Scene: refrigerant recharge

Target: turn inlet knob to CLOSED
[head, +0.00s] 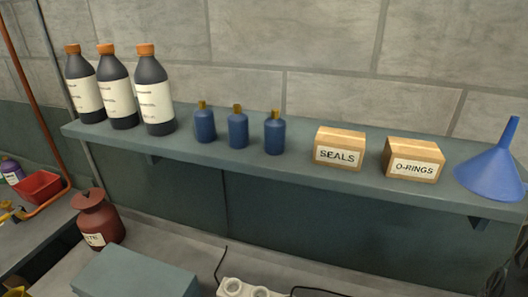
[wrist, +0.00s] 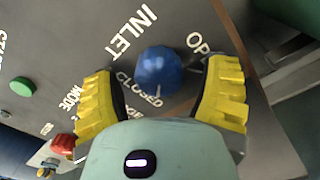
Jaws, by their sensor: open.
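The inlet knob (wrist: 158,68) is a round blue knob on a grey panel (wrist: 60,50) in the wrist view. White lettering around it reads INLET (wrist: 131,32), CLOSED (wrist: 139,89) and a partly hidden word starting OP (wrist: 198,43). A small pale mark shows at the knob's lower edge, near CLOSED; I cannot tell its setting for sure. My gripper (wrist: 161,80) is open, with one yellow finger on each side of the knob and a visible gap to both. The knob and my gripper do not show in the head view.
In the head view, a shelf (head: 290,180) holds bottles, a SEALS box (head: 339,148), an O-RINGS box (head: 412,160) and a blue funnel (head: 492,170). A red-brown canister (head: 97,217) stands below.

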